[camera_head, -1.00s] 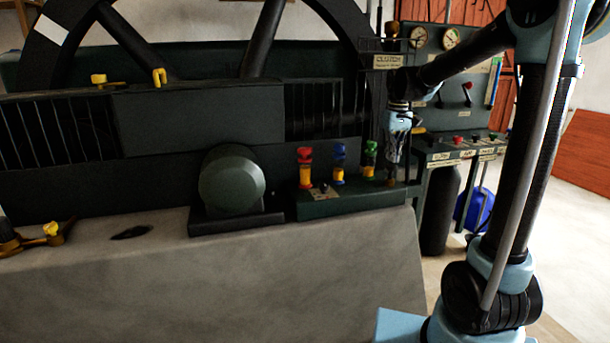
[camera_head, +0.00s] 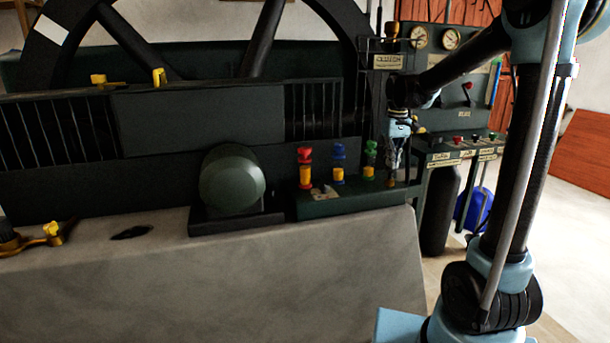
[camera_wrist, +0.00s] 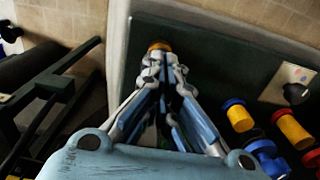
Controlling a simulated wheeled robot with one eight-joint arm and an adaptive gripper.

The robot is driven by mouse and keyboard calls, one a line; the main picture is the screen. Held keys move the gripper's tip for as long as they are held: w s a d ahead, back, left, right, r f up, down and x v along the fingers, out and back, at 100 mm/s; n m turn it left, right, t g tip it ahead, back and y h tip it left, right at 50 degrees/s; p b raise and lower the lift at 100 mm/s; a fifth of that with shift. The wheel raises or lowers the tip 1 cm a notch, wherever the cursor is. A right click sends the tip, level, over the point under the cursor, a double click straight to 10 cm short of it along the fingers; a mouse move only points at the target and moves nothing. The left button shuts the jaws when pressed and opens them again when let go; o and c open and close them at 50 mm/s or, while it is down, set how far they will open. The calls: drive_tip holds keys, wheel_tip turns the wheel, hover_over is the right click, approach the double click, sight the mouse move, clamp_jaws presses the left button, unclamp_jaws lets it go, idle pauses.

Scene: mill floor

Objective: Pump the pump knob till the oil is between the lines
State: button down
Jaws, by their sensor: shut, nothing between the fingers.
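My gripper (camera_head: 391,180) points down at the right end of the dark green box (camera_head: 340,206) and is shut. In the wrist view its closed fingertips (camera_wrist: 160,56) are at a small round brass-orange knob (camera_wrist: 159,46), which seems to be the pump knob. They look close to or touching its top; I cannot tell which. In the head view the fingers mostly hide this knob. A tall blue-green tube (camera_head: 495,82) stands on the panel at the back right. I cannot make out an oil level or lines on it.
Yellow cups with red (camera_head: 305,153), blue (camera_head: 339,150) and green (camera_head: 370,147) tops stand on the box, left of my gripper. A spoked flywheel (camera_head: 118,38) rises behind. A control panel (camera_head: 440,64) with two dials stands at the back right.

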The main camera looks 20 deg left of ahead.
drive_tip(key=shift+f, duration=0.95)
drive_tip(key=shift+r, duration=2.1)
drive_tip(key=shift+r, duration=2.5)
